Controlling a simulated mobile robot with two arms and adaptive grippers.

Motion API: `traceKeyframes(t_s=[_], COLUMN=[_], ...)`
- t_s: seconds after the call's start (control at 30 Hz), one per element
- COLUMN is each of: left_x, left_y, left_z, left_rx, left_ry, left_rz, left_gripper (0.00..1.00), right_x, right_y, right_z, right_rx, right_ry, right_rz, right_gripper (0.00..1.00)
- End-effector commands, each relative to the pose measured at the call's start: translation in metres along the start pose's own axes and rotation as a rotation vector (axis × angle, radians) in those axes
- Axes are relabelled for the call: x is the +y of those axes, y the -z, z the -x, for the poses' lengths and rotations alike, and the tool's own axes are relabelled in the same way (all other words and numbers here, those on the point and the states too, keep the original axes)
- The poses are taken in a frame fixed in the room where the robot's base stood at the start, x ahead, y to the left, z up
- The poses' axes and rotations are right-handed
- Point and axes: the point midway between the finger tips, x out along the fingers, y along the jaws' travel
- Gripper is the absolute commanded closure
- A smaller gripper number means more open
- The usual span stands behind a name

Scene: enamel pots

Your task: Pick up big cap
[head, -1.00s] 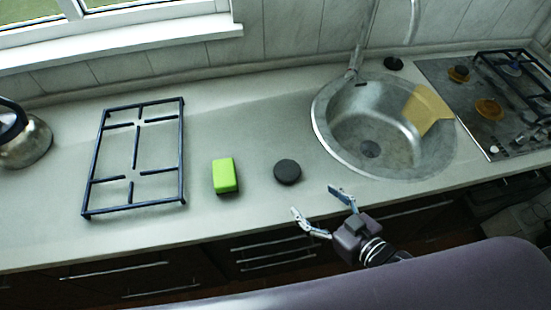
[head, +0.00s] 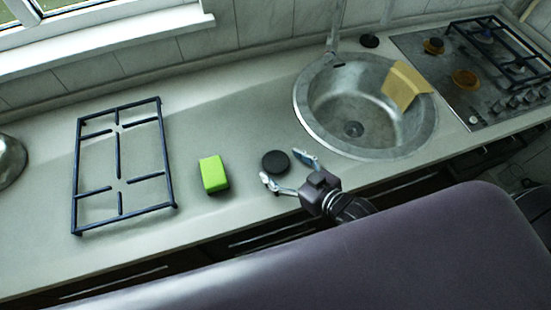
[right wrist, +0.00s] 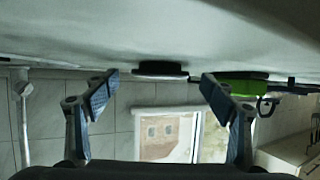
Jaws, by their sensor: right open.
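The big cap looks like the round black disc (head: 275,161) lying flat on the grey counter, between the green sponge and the sink. My right gripper (head: 283,167) is open and empty, its two fingertips at the near right edge of the disc in the head view. In the right wrist view, which is upside down, the disc (right wrist: 160,68) shows as a thin dark shape between and beyond the open fingers (right wrist: 160,78). I cannot tell whether the fingers touch it. A second black disc (head: 370,41) lies behind the sink. My left gripper is not in view.
The green sponge (head: 213,174) lies left of the disc, and a black hob grate (head: 119,165) lies further left. The round metal sink (head: 350,128) holds a yellow cloth (head: 405,85) over its rim. A gas hob (head: 470,80) is at the right.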

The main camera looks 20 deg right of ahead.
Motion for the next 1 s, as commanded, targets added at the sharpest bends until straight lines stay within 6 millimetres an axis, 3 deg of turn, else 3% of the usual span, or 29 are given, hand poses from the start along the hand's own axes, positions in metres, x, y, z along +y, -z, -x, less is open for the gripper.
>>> traceKeyframes(t_s=[0.17,0.37,0.8,1.0], left_x=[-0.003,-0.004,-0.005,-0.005], left_y=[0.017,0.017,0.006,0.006], left_z=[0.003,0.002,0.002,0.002], left_rx=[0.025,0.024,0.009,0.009], left_ry=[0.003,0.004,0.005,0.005], left_rz=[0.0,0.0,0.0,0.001], left_gripper=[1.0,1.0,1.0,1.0], right_x=[-0.001,-0.001,0.0,0.0], right_y=[0.0,0.0,0.0,0.001], right_z=[-0.011,-0.011,-0.011,-0.011], right_rx=[0.0,0.0,0.0,0.002], right_ry=[0.001,0.001,0.001,0.001], right_rz=[0.0,0.0,0.0,0.0], right_gripper=[0.23,0.23,0.71,0.73])
